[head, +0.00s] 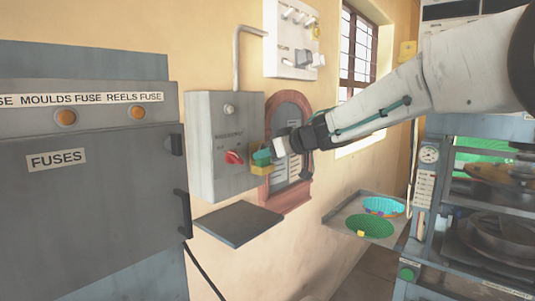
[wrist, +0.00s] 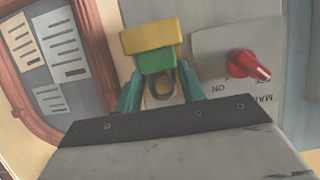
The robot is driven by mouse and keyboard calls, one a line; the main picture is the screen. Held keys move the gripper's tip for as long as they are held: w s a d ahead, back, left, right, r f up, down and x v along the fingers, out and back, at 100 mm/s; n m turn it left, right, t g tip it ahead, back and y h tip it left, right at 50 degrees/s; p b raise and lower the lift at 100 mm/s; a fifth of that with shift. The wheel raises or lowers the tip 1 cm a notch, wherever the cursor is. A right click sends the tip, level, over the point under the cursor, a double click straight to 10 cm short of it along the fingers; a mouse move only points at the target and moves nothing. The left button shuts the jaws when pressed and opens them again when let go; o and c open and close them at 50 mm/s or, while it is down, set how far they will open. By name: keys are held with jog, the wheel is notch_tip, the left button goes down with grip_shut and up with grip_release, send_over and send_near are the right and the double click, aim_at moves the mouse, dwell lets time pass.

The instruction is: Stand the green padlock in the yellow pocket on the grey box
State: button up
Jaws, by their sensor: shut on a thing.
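The green padlock (wrist: 156,61) shows in the wrist view, its grey shackle pointing back toward my gripper (wrist: 161,76). The two teal fingers are shut on it from both sides. The yellow pocket (wrist: 150,36) lies right against the padlock body's far end, on the front of the grey box (wrist: 215,49). I cannot tell how deep the body sits in it. In the head view my gripper (head: 265,154) is just above the yellow pocket (head: 262,170) at the right edge of the grey box (head: 214,128). The fingers largely hide the padlock there.
A red rotary switch (head: 234,157) is on the box front, left of the pocket. A dark shelf (head: 238,223) juts out below. A red-framed notice board (head: 290,108) is on the wall to the right. A fuse cabinet (head: 80,200) stands at left.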

jog(key=shift+f, duration=0.15)
jog(key=o, duration=1)
jog(key=shift+o, duration=0.2)
